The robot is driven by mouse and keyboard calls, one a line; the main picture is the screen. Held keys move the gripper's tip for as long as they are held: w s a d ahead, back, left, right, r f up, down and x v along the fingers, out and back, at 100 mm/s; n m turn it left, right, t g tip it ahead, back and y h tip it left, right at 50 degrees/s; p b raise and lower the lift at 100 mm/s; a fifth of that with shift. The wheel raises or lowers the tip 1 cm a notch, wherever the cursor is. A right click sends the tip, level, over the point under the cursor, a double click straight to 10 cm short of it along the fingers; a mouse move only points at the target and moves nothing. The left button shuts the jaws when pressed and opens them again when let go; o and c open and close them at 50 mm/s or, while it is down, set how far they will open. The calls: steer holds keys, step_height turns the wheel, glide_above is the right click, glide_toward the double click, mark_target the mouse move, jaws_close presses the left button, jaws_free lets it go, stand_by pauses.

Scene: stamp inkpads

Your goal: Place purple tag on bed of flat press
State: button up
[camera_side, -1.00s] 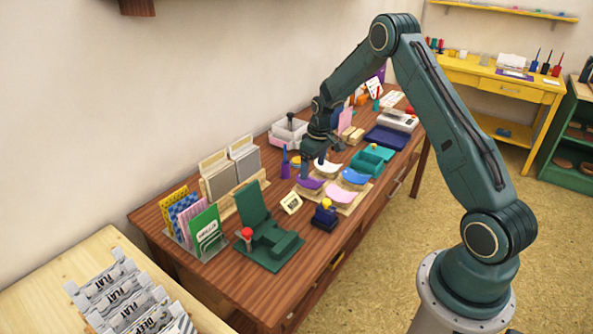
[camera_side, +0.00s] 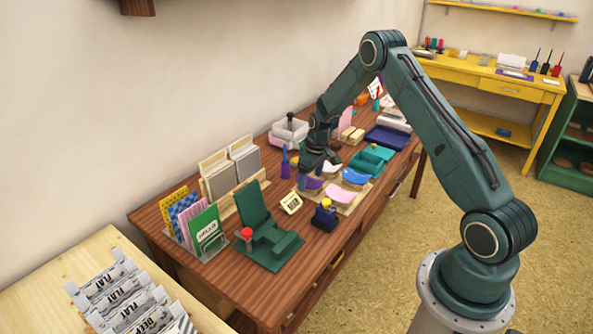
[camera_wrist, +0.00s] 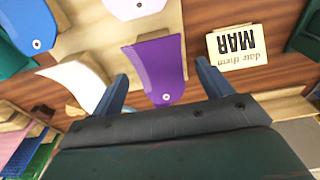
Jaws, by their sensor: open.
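The purple tag (camera_wrist: 156,62), with a small hole near its end, lies on a wooden board. In the side view the purple tag (camera_side: 315,184) is partly hidden by my gripper (camera_side: 309,181). In the wrist view my gripper (camera_wrist: 160,78) is open, with one finger on each side of the tag's holed end; I cannot tell whether they touch it. The green press (camera_side: 268,241), with a raised back plate and a low bed, stands on the table to the left of the tags. Its bed looks empty.
White (camera_wrist: 78,80), pink (camera_side: 340,194) and blue (camera_side: 355,176) tags lie close around the purple one. A card rack (camera_side: 203,240) stands left of the press.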

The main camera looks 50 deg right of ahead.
mark_target(311, 183)
steer(key=c, duration=1.1)
steer(key=shift+r, duration=0.15)
step_height(311, 183, up, 20)
steer(key=shift+f, duration=0.1)
stand_by(0.5)
